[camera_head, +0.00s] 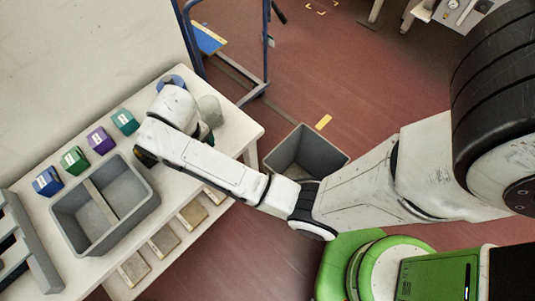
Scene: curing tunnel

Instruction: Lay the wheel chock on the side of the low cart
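I cannot make out a wheel chock for certain. Small wedge-like blocks with white labels stand in a row on the white table: a blue one (47,181), a green one (74,160), a purple one (101,140) and a teal one (125,121). No low cart is clearly recognisable; a blue tubular frame (265,50) stands behind the table. My arm reaches over the table's far right part. My gripper's fingers do not show, hidden behind my wrist, so whether they hold anything is not visible.
A grey two-part bin (139,211) and a slatted grey rack (36,264) are on the table (240,126). A blue ring-like thing (171,81) and a pale rounded thing (209,108) lie close to my wrist. A grey open bin (325,144) stands on the floor. Red floor beyond is mostly clear.

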